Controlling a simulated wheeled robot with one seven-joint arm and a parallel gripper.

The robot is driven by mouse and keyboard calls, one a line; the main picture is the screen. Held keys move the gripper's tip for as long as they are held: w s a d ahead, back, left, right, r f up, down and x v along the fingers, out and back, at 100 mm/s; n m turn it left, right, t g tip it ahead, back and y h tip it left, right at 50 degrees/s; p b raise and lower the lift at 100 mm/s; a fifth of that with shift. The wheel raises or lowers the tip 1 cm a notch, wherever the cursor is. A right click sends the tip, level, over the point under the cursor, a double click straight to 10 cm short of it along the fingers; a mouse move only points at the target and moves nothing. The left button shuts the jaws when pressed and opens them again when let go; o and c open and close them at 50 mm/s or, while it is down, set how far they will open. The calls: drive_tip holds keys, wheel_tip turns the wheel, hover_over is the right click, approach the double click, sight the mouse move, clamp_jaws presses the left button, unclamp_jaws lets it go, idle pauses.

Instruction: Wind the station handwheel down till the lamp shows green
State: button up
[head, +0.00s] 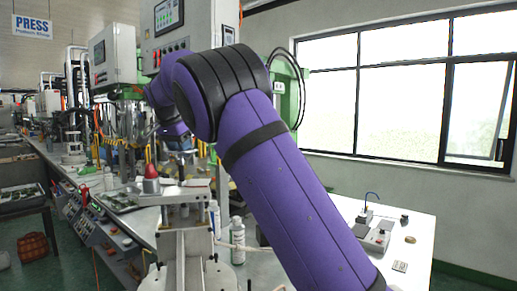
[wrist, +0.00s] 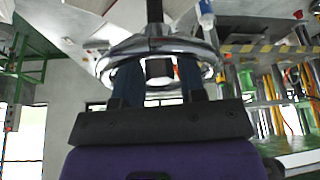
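In the wrist view, the handwheel is a chrome ring (wrist: 105,66) with a dark shaft (wrist: 154,14) at its middle. My gripper (wrist: 159,76) reaches the wheel with its two blue-dark fingers spread apart. A pale round stub shows between the fingers, with gaps on both sides. Whether the fingers touch the rim is unclear. In the head view, my purple arm hides the wheel and most of the gripper. I cannot make out a lit green lamp.
A long workbench (head: 128,219) with bottles and machines runs along the left. A control cabinet (head: 113,55) stands above it. A white table (head: 408,226) with small tools is at the right, below the windows. A white bottle (head: 237,240) stands close beside my arm.

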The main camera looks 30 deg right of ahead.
drive_tip(key=n+y, duration=0.1)
drive_tip(key=n, duration=0.1)
drive_tip(key=n+t, duration=0.1)
drive_tip(key=n, duration=0.2)
drive_tip(key=shift+n+y, duration=0.3)
drive_tip(key=shift+y, duration=0.1)
drive_tip(key=n, duration=0.2)
drive_tip(key=n+t+y, duration=0.1)
drive_tip(key=n, duration=0.1)
drive_tip(key=shift+n+y, duration=0.3)
drive_tip(key=shift+n, duration=0.1)
drive_tip(key=shift+r+n, duration=0.2)
drive_tip(key=shift+n, duration=0.1)
drive_tip(key=d+v, duration=0.1)
drive_tip(key=v, duration=1)
drive_tip(key=s+d+f, duration=0.2)
drive_tip(key=s, duration=0.7)
drive_tip(key=s+d+f+y, duration=0.1)
drive_tip(key=s+d+f, duration=0.1)
drive_tip(key=s, duration=0.7)
drive_tip(key=s+d+f+y, duration=0.1)
drive_tip(key=s+d+f, duration=0.2)
drive_tip(key=s, duration=0.6)
drive_tip(key=shift+s+d, duration=0.3)
drive_tip(key=shift+d, duration=0.3)
